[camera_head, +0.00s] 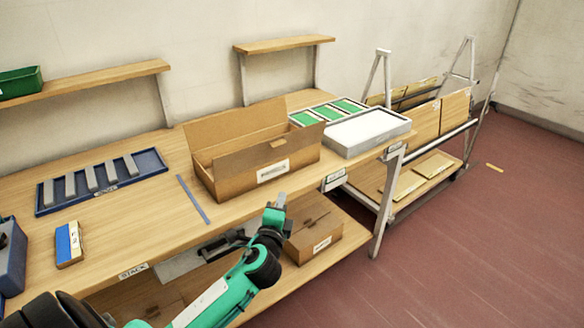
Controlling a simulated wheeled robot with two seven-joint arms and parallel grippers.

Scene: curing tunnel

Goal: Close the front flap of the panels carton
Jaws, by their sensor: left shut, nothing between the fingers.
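The open brown carton (234,187) stands on the wooden bench, with a white label on its front wall. Its back flap (236,124) stands up behind the opening. Its front flap (268,151) is raised along the front edge and hides most of the inside. My left gripper (276,208) is shut and empty, in front of and below the carton's front wall, apart from it near the bench's front edge. My right gripper is not in view.
A white-topped tray (368,135) and green panels (328,112) lie right of the carton. A blue strip (193,199) and blue rack (140,175) lie left. A closed carton (312,229) sits on the lower shelf. The bench between rack and strip is clear.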

